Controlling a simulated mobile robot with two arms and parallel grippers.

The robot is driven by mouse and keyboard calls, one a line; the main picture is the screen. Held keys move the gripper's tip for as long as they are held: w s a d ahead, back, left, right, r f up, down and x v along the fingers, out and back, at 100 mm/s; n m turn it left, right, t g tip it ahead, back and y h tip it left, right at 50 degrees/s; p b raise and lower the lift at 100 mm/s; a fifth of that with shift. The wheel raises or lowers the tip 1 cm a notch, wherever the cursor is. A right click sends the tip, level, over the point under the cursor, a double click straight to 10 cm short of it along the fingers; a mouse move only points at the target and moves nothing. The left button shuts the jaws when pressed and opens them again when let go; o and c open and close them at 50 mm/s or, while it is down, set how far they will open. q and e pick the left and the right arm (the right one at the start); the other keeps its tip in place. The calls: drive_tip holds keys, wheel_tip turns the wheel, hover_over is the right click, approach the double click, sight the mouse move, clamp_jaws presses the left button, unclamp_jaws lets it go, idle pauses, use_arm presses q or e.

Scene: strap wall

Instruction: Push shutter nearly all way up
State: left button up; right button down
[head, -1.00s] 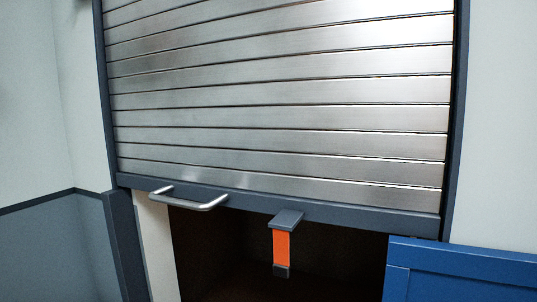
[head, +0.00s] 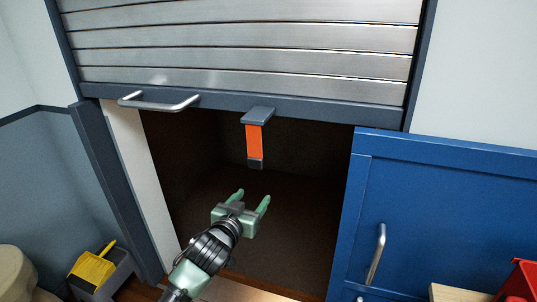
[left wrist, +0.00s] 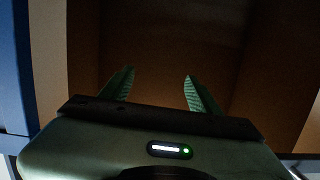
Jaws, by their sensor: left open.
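The metal slatted shutter (head: 240,62) is partly raised, with a dark opening below its grey bottom rail (head: 320,111). A metal bar handle (head: 158,104) is on the rail at the left. An orange strap (head: 254,140) with a dark end hangs from a grey bracket (head: 258,115) under the rail. My left gripper (head: 252,200) is open and empty, below the strap and apart from it, in front of the opening. In the left wrist view its two green fingers (left wrist: 159,88) are spread with nothing between them. My right gripper is not in view.
A blue cabinet door (head: 430,200) with a metal handle (head: 377,254) stands to the right of the opening. At lower left is a grey bin (head: 101,277) with a yellow item (head: 93,266). A red object (head: 519,283) is at lower right.

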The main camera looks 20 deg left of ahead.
sight(260, 155)
use_arm(q)
drive_tip(key=r, duration=0.3)
drive_tip(key=s+r+t, duration=0.1)
drive_tip(key=r, duration=0.3)
drive_tip(key=s+r+t, duration=0.1)
drive_tip(key=r, duration=0.3)
drive_tip(key=shift+d, duration=0.25)
drive_tip(key=shift+w+r, duration=0.15)
drive_tip(key=shift+w, duration=0.1)
drive_tip(key=w, duration=0.5)
drive_tip(key=w+p, duration=0.1)
drive_tip(key=w, duration=0.1)
drive_tip(key=shift+w+d, duration=0.25)
drive_tip(key=shift+w, duration=0.05)
clamp_jaws()
